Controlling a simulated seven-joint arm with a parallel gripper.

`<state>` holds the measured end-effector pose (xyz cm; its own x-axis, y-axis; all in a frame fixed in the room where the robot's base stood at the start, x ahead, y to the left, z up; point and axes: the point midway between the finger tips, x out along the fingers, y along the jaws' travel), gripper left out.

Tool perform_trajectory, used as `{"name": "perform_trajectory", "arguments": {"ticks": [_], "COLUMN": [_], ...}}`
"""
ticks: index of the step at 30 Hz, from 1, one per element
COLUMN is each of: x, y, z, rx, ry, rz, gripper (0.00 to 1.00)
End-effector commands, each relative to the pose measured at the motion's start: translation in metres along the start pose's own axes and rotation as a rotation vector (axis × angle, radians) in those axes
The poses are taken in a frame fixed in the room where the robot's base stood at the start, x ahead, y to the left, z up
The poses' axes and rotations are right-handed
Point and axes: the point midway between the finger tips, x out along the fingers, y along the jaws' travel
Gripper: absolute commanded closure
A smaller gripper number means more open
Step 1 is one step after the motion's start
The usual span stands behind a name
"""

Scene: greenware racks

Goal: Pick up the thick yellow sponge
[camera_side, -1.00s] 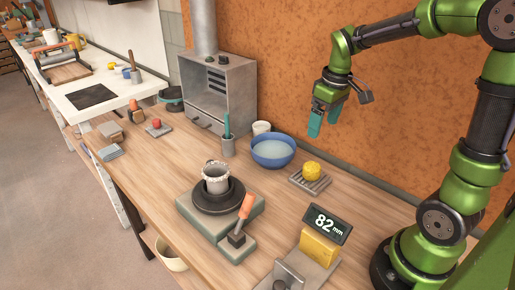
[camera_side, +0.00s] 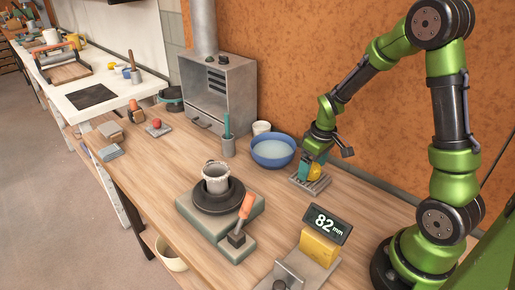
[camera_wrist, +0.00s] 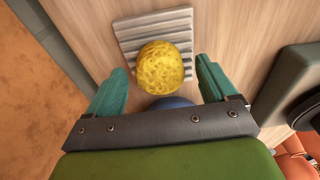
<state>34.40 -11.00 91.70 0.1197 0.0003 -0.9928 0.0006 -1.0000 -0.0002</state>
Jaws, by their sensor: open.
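The thick yellow sponge (camera_wrist: 160,68) rests on a grey ribbed rack (camera_wrist: 128,38) in the wrist view. In the side view the sponge (camera_side: 315,172) is partly hidden behind my gripper (camera_side: 309,167), which is down at the rack (camera_side: 298,181). In the wrist view my gripper (camera_wrist: 158,92) is open, with one teal finger on the left and one on the right of the sponge. A gap shows on both sides, and neither finger appears to touch it.
A blue bowl of water (camera_side: 272,150) stands close to the rack, with a white cup (camera_side: 261,128) behind it. A turntable with a pot (camera_side: 216,180) stands front left, and a yellow block with an 82 mm display (camera_side: 321,248) stands in front. Bare wood lies between them.

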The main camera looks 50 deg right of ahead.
Motion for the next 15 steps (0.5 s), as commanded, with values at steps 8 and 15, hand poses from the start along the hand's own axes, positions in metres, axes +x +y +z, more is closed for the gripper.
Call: {"name": "perform_trajectory", "arguments": {"ticks": [8,15], "x": [0.0107,0.0103], "y": [0.0002,0.0002], "z": [-0.0001,-0.0002], "rx": [0.002,0.001], "ry": [0.001,0.001], "rz": [0.000,0.000], "gripper": [0.15,0.39]}}
